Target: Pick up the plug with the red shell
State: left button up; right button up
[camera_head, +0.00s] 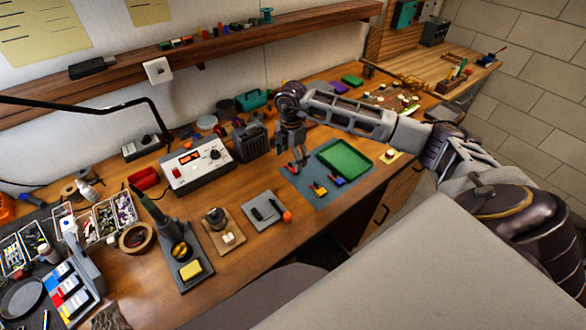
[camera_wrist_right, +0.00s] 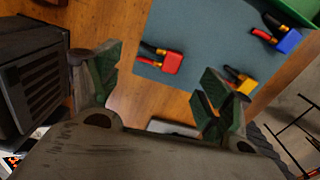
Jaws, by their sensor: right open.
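The plug with the red shell (camera_wrist_right: 172,63) lies on the blue-grey mat (camera_wrist_right: 205,30) near its edge, with red and black leads, in the right wrist view. In the head view the red plug (camera_head: 294,169) is small and partly hidden by my right gripper (camera_head: 294,154). My right gripper (camera_wrist_right: 160,85) is open and empty, pointing down above the mat's left edge. In the wrist view the red plug shows between and beyond its fingers. A yellow plug (camera_wrist_right: 245,85) and a blue plug (camera_wrist_right: 288,41) lie on the same mat. My left gripper is out of view.
A green tray (camera_head: 345,160) stands on the mat behind the plugs. A dark vented box (camera_head: 251,141) stands left of my right gripper; it also shows in the wrist view (camera_wrist_right: 35,75). A power supply (camera_head: 198,165) and a grey pad (camera_head: 264,211) are further left.

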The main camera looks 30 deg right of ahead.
aim_at(292, 167)
jog(key=shift+w+d+f+p, duration=0.15)
jog(key=shift+f+p, duration=0.4)
jog(key=shift+f, duration=1.6)
jog(key=c, duration=0.9)
